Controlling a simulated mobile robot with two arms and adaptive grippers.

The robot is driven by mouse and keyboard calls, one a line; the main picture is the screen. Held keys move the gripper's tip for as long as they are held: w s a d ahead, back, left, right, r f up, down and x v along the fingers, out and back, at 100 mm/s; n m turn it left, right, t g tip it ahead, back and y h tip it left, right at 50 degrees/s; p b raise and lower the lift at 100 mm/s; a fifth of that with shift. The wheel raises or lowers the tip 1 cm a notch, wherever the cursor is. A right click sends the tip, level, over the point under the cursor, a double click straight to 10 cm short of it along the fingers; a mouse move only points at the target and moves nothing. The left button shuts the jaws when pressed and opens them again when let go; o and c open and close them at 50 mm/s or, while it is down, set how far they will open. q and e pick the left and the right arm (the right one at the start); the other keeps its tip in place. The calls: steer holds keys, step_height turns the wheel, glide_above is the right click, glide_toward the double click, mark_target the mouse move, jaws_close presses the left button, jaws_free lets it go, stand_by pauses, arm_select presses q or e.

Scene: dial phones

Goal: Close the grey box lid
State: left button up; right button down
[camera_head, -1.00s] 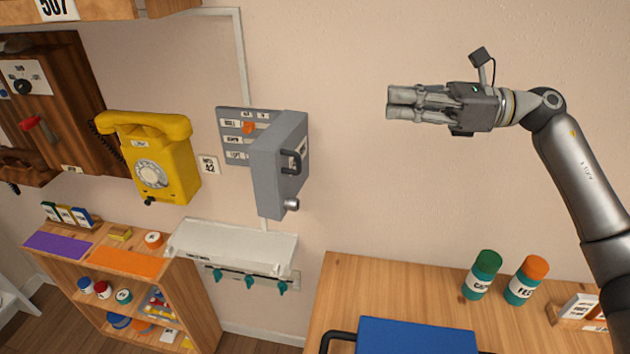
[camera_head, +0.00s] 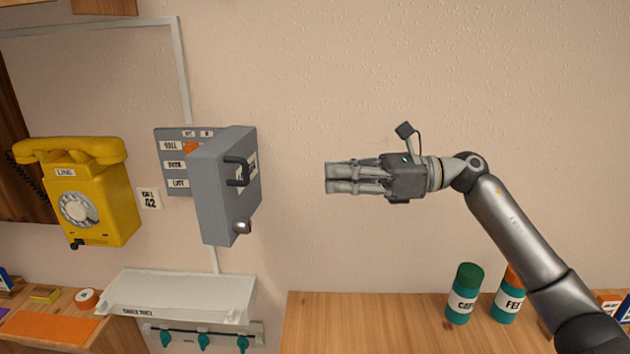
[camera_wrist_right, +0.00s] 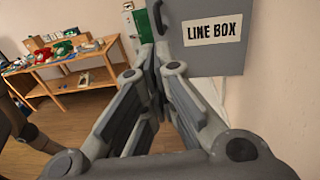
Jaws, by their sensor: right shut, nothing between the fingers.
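The grey box (camera_head: 172,160) is fixed to the wall, with labelled rows and an orange switch inside. Its grey lid (camera_head: 216,190) stands open, swung out from the wall, with a dark handle and a round metal knob on it. In the right wrist view the lid (camera_wrist_right: 212,55) shows its "LINE BOX" label at the upper right, beyond the fingers. My right gripper (camera_head: 328,179) is shut and empty, pointing left toward the lid, with a clear gap between them. In the right wrist view its fingers (camera_wrist_right: 160,55) come together below the lid's handle. My left gripper is not in view.
A yellow dial phone (camera_head: 88,200) hangs left of the box. A white tray (camera_head: 190,290) with teal hooks below it sits under the box. A wooden table (camera_head: 370,320) at the lower right bears teal jars (camera_head: 462,300). The wall right of the lid is bare.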

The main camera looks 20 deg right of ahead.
steer(key=p, duration=0.5)
glide_toward(241, 183)
steer(key=x, duration=0.5)
steer(key=shift+w+a+r, duration=0.15)
steer(key=shift+w+a, duration=0.1)
steer(key=shift+a, duration=0.05)
